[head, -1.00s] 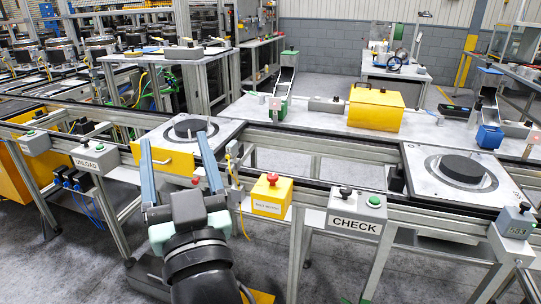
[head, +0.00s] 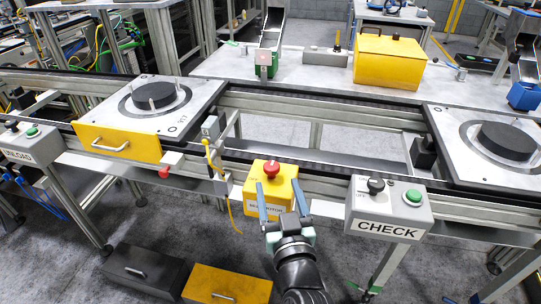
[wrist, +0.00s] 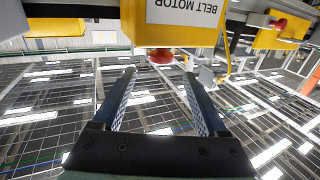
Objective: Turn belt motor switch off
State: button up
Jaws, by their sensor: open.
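The belt motor switch is a yellow box (head: 284,190) with a red mushroom button (head: 271,167) on top, fixed to the front conveyor rail. My gripper (head: 281,192) is open and empty in front of the box, its blue fingers spread to either side of the box's lower front and partly hiding the label. In the wrist view the box (wrist: 207,36) appears upside down, with the label BELT MOTOR readable. The red button (wrist: 160,57) shows just beyond and between the fingertips (wrist: 160,75). I cannot tell whether the fingers touch the box.
A grey CHECK box (head: 388,212) with a black knob and green button is close on the right. An air-line fitting (head: 213,150) with a yellow hose is on the left. Pallets with dark discs sit on the conveyor at left (head: 189,107) and right (head: 458,150).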

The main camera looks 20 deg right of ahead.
jog(key=b+x, duration=0.2)
jog(key=x, duration=0.9)
jog(key=shift+a, duration=0.1)
jog(key=shift+c, duration=0.2)
grip_shut()
